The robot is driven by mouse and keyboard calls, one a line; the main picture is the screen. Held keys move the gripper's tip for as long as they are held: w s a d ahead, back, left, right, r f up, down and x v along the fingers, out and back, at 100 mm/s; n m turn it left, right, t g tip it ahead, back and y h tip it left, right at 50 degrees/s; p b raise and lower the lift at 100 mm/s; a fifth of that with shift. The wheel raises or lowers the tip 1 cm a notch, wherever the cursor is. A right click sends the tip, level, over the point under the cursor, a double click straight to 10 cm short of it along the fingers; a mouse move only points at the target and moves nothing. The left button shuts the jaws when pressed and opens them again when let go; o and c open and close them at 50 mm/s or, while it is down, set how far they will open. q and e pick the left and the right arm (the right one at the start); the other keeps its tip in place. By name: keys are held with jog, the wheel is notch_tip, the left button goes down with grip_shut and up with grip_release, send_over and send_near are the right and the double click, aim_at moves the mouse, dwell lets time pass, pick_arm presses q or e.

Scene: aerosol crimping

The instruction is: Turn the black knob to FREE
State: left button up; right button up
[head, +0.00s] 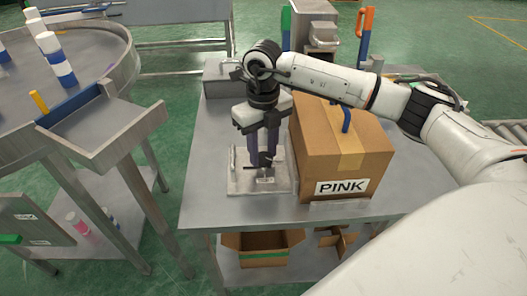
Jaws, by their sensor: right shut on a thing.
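My right arm reaches in from the right, and its gripper (263,163) points straight down over a pale metal plate (240,183) on the steel table. Its two dark fingers are shut on the black knob (265,178), which is mostly hidden between and below the fingertips. Small dark marks show on the plate around the knob, but they are too small to read, so I cannot tell which setting the knob points to. My left gripper is not in view.
A cardboard box (342,150) labelled PINK stands close to the right of the gripper. A grey metal box (222,78) sits behind. A round table (95,45) with blue-and-white cans and a chute stands left. The steel table's (212,165) left strip is clear.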

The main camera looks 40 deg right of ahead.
aim_at(263, 157)
jog(key=shift+n, duration=0.9)
jog(key=n+b, duration=0.1)
jog(key=n, duration=0.2)
jog(key=shift+a+n, duration=0.1)
jog(key=shift+n, duration=0.7)
jog(key=shift+r, duration=0.1)
jog(key=o, duration=1.1)
jog(key=shift+c, duration=0.2)
jog(key=shift+b, duration=0.3)
notch_tip(263, 157, up, 10)
jog(key=shift+r, duration=0.15)
